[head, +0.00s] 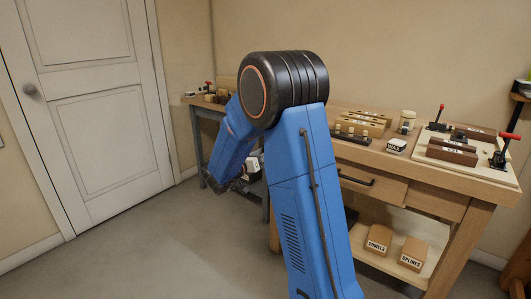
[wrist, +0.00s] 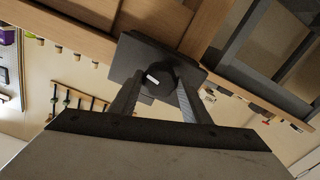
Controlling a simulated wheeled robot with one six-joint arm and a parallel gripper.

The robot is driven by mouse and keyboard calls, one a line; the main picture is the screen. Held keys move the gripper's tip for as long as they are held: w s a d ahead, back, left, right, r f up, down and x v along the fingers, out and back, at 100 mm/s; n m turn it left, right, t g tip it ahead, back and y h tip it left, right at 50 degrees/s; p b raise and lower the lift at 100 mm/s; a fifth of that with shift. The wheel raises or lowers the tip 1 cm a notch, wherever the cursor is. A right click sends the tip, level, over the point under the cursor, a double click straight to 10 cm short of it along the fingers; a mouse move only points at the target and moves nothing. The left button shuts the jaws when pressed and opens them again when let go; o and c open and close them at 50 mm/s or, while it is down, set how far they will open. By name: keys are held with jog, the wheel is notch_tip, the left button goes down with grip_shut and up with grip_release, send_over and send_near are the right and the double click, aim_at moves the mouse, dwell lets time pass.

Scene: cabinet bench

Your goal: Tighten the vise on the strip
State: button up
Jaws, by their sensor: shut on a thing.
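In the wrist view my gripper (wrist: 158,88) is shut on a dark round knob (wrist: 160,74) with a small white mark. The knob sits in front of a dark square plate (wrist: 133,57) against wooden bench parts, and looks like part of the vise. The gripper's two fingers are on either side of the knob. In the head view the dark end of my arm (head: 224,184) is low, by the left bench, and its grip is too small to make out. I cannot make out the strip in either view.
A white door (head: 85,105) is at left. The floor (head: 150,240) before it is clear.

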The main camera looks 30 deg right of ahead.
jog(key=m, duration=0.3)
dwell(0.4)
jog(key=shift+m, duration=2.1)
jog(key=m, duration=0.4)
jog(key=shift+d, duration=0.1)
